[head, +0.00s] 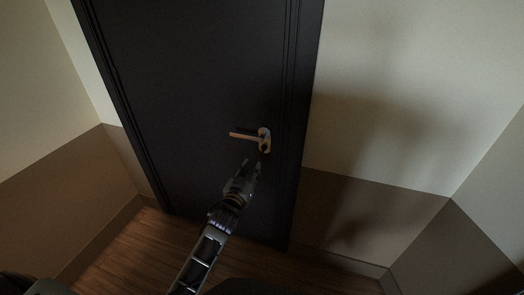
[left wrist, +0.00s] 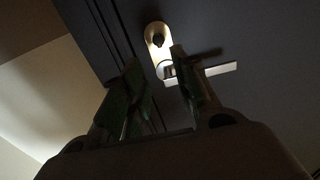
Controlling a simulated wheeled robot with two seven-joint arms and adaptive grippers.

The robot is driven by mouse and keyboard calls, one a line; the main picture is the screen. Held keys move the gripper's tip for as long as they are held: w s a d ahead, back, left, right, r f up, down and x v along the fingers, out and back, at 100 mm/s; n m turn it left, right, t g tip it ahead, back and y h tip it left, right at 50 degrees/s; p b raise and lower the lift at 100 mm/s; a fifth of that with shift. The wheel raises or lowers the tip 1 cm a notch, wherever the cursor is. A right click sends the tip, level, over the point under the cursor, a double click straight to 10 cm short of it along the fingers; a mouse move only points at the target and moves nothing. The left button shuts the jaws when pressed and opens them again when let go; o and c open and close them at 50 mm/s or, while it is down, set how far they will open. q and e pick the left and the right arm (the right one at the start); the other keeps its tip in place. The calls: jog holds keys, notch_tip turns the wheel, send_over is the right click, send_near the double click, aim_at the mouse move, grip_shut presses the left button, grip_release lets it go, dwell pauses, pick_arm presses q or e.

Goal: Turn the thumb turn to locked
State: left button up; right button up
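The dark door (head: 190,80) is shut. On its right side is a pale metal plate (head: 265,135) with a lever handle (head: 243,137) pointing left, roughly level. The thumb turn (head: 265,150) is a small dark knob low on the plate; its angle is too small to read. In the left wrist view, the picture is turned over, so the thumb turn (left wrist: 158,40) shows above the lever (left wrist: 215,70). My left gripper (head: 251,163) is open and empty, just below and left of the thumb turn, seemingly apart from it. My right gripper is out of view.
The door frame (head: 302,90) runs just right of the plate. Beyond it is a cream and brown wall (head: 390,140). The wooden floor (head: 130,260) is clear, and another wall (head: 60,190) stands at left.

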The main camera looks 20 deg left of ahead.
aim_at(263, 148)
pick_arm(q)
jog(key=shift+w+d+b, duration=0.15)
jog(key=shift+w+b, duration=0.35)
jog(key=shift+w, duration=5.7)
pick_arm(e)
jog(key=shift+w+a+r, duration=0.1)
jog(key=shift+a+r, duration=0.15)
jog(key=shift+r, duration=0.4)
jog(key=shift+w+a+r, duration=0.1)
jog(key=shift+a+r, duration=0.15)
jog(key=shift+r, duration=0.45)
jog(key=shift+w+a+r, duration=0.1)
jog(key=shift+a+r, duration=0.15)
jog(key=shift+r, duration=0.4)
pick_arm(q)
jog(key=c, duration=0.6)
grip_shut()
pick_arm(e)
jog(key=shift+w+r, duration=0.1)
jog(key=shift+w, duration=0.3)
